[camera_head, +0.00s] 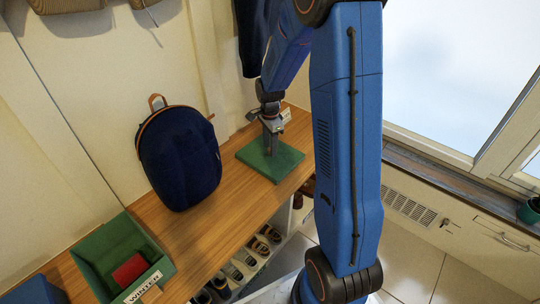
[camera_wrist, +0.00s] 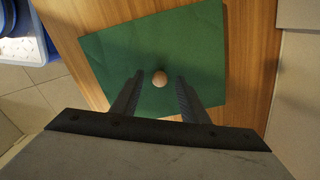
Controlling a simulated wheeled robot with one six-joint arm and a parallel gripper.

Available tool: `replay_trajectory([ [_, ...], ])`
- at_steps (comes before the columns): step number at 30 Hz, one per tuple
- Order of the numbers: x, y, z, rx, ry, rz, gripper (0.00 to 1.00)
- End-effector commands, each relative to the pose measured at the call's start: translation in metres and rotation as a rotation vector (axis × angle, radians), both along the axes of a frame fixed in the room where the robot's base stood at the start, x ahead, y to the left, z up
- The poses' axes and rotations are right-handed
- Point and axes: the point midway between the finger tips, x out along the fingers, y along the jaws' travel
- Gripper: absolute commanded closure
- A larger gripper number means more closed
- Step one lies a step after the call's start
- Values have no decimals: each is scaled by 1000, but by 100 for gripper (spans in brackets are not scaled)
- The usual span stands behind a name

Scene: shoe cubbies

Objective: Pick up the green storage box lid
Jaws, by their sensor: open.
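The green storage box lid (camera_head: 284,165) lies flat on the wooden bench top, to the right of the backpack. In the wrist view the lid (camera_wrist: 110,58) fills the middle and has a round, light wooden knob (camera_wrist: 159,78) at its centre. My gripper (camera_head: 271,152) points down over the lid. In the wrist view my gripper (camera_wrist: 156,82) is open, with one finger on each side of the knob. Whether the fingers touch the lid, I cannot tell. The knob is hidden in the head view.
An open green box (camera_head: 98,258) labelled WINTER, with a red item (camera_head: 129,270) inside, stands at the bench's near left. A dark blue backpack (camera_head: 178,160) stands between box and lid. Shoes (camera_head: 245,258) sit below the bench. Dark clothing (camera_head: 250,35) hangs behind my arm.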

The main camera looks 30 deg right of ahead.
Motion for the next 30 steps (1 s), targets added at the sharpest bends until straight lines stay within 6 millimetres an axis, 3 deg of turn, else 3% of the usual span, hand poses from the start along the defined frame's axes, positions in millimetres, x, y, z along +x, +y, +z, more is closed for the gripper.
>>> replay_trajectory([
  [8, 0, 0, -4, 0, -1, 0, 59],
  [14, 0, 0, -4, 0, -1, 0, 100],
  [23, 0, 0, -2, 0, -1, 0, 100],
  [30, 0, 0, 26, -1, -4, 0, 100],
])
